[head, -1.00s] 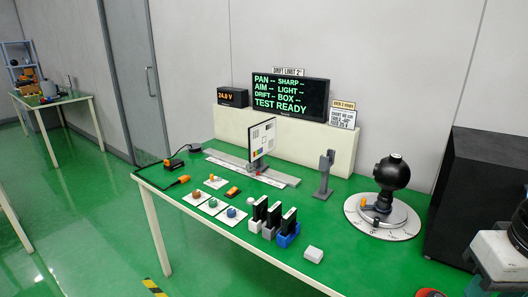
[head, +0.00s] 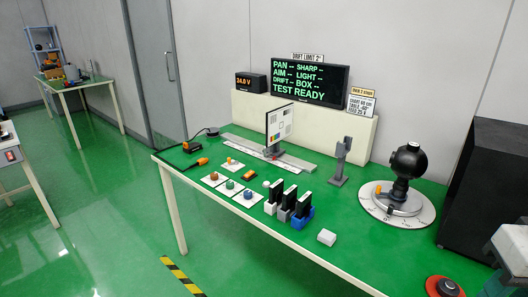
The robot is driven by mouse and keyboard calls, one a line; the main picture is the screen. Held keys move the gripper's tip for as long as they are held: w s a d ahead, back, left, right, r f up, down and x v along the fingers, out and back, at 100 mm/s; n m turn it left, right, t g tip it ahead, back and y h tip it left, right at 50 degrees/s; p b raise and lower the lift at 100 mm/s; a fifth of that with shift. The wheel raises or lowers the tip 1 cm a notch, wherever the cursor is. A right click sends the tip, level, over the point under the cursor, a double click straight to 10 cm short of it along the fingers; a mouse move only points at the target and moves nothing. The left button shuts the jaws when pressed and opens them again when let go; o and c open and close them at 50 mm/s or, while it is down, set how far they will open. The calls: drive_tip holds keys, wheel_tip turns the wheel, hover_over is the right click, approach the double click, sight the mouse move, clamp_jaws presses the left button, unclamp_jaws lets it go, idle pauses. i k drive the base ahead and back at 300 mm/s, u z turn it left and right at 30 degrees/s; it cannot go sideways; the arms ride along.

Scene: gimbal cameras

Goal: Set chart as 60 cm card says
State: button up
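The chart (head: 280,123) is an upright white panel with coloured patches and black marks. It stands on a carriage on a long grey rail (head: 238,143) with a pale scale strip on the green bench. The small white card (head: 361,103) at the right of the back ledge seems to read "CHART 60 cm", a table angle near -60° and a feed of about 25 V. The scale marks are too small to read. My gripper is not clearly in view; a pale block at the lower right edge may be part of my arm.
A black gimbal ball (head: 408,161) stands on a round dial (head: 397,205) at right. A grey post (head: 341,161), several battery-like blocks (head: 289,205) and coloured knobs (head: 231,185) share the bench. The screen (head: 310,81) reads TEST READY. A red button (head: 445,288) is at lower right.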

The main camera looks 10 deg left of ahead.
sight(279, 121)
drive_tip(key=k, duration=1.25)
drive_tip(key=u, duration=0.55)
drive_tip(key=i, duration=0.55)
drive_tip(key=u, duration=0.7)
drive_tip(key=i, duration=1.35)
drive_tip(key=z, duration=0.85)
drive_tip(key=i, duration=0.3)
drive_tip(key=z, duration=0.2)
